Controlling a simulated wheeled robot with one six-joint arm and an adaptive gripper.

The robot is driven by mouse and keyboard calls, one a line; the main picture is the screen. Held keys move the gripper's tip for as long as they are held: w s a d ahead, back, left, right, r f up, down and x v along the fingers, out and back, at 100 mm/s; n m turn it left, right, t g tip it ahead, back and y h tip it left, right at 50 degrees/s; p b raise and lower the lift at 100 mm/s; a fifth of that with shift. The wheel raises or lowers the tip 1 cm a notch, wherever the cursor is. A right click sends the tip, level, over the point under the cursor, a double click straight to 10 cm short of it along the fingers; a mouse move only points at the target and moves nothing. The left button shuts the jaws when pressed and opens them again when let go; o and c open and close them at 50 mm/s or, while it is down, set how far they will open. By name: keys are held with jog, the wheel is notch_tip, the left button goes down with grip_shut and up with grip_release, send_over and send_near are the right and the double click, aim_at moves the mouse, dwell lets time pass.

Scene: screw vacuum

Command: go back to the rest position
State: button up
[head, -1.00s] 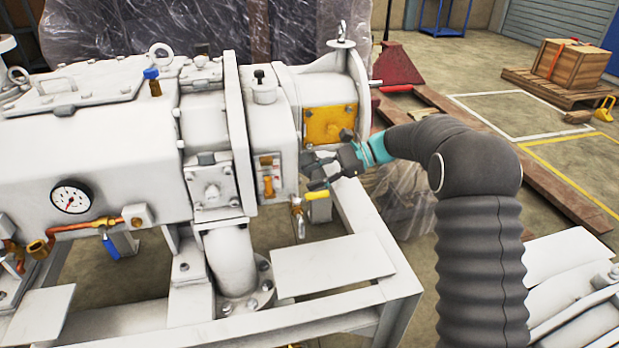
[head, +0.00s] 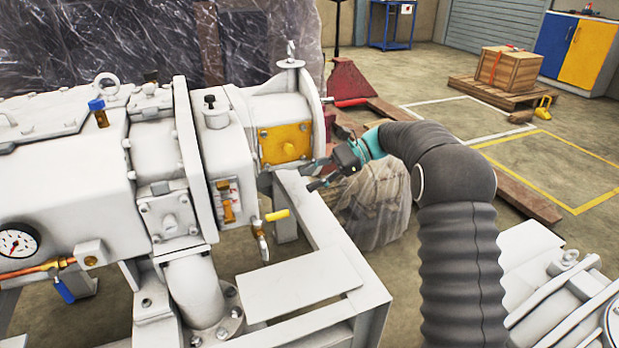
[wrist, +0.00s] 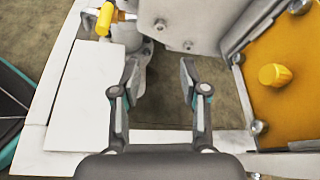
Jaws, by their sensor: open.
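My gripper (head: 318,176) is at the right end of the white screw vacuum pump (head: 60,165), just right of the yellow square plate (head: 285,143). In the wrist view my gripper (wrist: 160,85) is open, with its two fingers apart and nothing between them. The yellow plate with its round yellow knob (wrist: 274,76) shows at the right of the wrist view. A valve with a yellow handle (head: 277,215) hangs on the pump's side, below and left of my gripper. It also shows at the top left of the wrist view (wrist: 108,16).
The pump's white frame (head: 355,262) runs below my gripper. A plastic-wrapped block (head: 378,208) stands behind it. Other white machinery (head: 560,290) is at the lower right. A wooden crate (head: 510,70) and blue-yellow cabinet (head: 578,50) stand far back. Open floor lies at right.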

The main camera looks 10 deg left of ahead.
notch_tip(320, 180, down, 7)
jog(key=d+n+t+h, duration=0.1)
jog(key=d+h, duration=0.1)
jog(key=s+d+f+n+t+h, duration=0.1)
jog(key=s+d+f+n+h, duration=0.15)
jog(key=s+d, duration=0.3)
jog(key=s+d+r+n+t+h, duration=0.2)
jog(key=s+d, duration=0.4)
jog(key=s, duration=0.4)
jog(key=s+d+r+n+t+h, duration=0.2)
jog(key=s+d+r, duration=0.4)
jog(key=s, duration=0.3)
jog(key=s+d+r+n+t+h, duration=0.2)
jog(key=s+d+r+t+h, duration=0.2)
jog(key=s+d, duration=0.3)
jog(key=shift+s+r+t, duration=0.2)
jog(key=shift+s+t, duration=0.4)
jog(key=shift+s, duration=1.2)
